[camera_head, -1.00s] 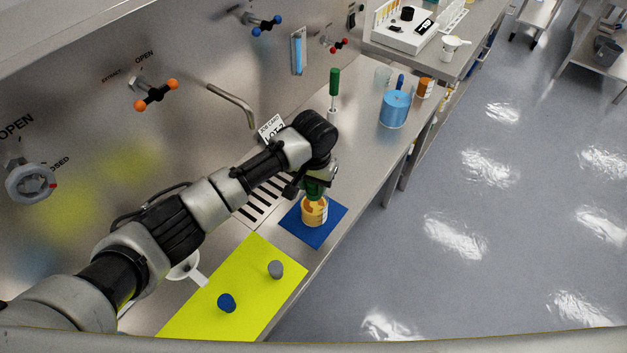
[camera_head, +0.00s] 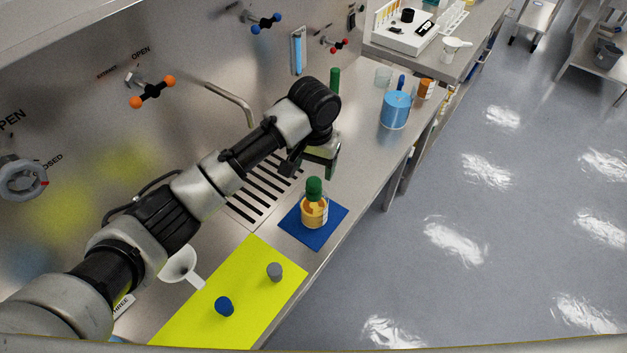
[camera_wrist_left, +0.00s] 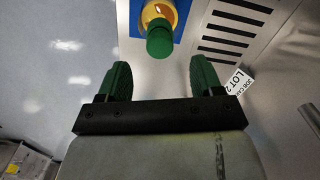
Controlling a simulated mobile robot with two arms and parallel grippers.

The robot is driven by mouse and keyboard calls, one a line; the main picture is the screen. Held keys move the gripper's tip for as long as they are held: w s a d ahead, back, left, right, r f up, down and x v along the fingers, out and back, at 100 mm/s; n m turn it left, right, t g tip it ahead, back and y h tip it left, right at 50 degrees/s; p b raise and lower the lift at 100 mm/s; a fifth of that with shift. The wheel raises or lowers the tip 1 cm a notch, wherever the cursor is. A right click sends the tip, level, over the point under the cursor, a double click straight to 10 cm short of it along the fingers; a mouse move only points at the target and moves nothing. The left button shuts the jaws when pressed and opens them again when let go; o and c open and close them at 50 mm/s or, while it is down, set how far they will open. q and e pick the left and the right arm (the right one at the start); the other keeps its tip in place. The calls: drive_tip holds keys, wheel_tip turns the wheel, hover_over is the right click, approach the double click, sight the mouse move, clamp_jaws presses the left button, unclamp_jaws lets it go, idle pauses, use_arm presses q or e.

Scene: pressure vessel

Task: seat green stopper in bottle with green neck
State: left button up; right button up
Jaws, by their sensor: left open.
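The green stopper (camera_head: 314,187) sits upright on top of the amber bottle (camera_head: 314,212), which stands on a blue mat (camera_head: 331,230). The stopper covers the bottle's neck, so I cannot see the neck's colour or how deep the stopper sits. In the left wrist view the stopper (camera_wrist_left: 160,40) is just beyond the fingertips, with the bottle (camera_wrist_left: 158,11) behind it. My left gripper (camera_head: 331,176) is open and empty, above and behind the stopper and apart from it. Its green fingers (camera_wrist_left: 160,78) are spread wide in the wrist view. My right gripper is not in view.
A yellow mat (camera_head: 230,295) holds a blue stopper (camera_head: 224,306) and a grey stopper (camera_head: 274,272). A white funnel (camera_head: 181,265) lies left of it. A slotted drain (camera_head: 262,195) and a tap (camera_head: 232,102) are behind the bottle. A blue container (camera_head: 395,110) stands farther right.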

sight(314, 182)
use_arm(q)
drive_tip(key=shift+r+b, duration=0.35)
drive_tip(key=shift+r, duration=1.65)
